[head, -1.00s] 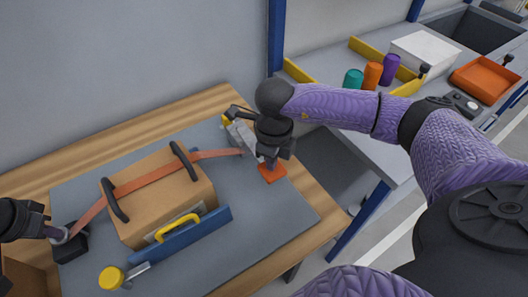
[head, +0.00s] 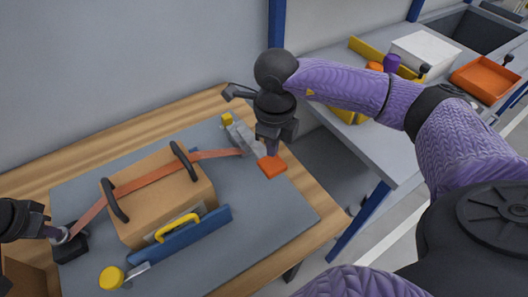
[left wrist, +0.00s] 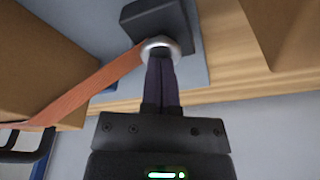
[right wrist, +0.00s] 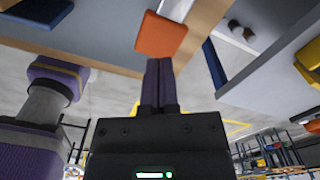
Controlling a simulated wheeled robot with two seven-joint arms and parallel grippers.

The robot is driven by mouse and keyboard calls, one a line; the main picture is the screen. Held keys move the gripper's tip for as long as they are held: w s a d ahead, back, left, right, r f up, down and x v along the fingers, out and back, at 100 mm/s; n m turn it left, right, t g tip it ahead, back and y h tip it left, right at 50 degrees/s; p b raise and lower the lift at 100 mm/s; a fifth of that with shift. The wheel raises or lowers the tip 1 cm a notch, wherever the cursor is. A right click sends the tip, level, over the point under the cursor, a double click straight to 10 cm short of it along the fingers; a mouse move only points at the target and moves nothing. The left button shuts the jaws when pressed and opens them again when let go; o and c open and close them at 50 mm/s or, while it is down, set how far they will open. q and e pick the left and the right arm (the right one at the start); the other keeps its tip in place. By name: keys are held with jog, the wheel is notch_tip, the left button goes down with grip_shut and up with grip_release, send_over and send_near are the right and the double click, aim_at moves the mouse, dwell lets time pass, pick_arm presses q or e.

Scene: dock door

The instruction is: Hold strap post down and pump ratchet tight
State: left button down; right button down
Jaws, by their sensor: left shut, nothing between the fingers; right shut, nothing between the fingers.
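The strap post is a black block (head: 72,248) with a metal ring top at the left end of the orange strap (head: 150,178). My left gripper (head: 58,236) is shut and empty, its tips at the post's metal ring (left wrist: 160,44), apparently pressing against it. The strap crosses a cardboard box (head: 140,215) to the grey metal ratchet (head: 243,137). The ratchet's lever ends in an orange grip (head: 271,167). My right gripper (head: 269,153) is shut and empty, with its tips right at the orange grip's edge (right wrist: 161,36); I cannot tell if they touch.
A yellow knob (head: 111,277) stands at the front left. A side bench at right holds a white box (head: 425,52) and an orange tray (head: 485,75). The mat's right front is clear.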

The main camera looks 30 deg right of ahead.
aim_at(272, 163)
jog(key=shift+f, duration=0.25)
jog(key=shift+f, duration=2.9)
jog(key=shift+r, duration=3.4)
notch_tip(272, 163, up, 7)
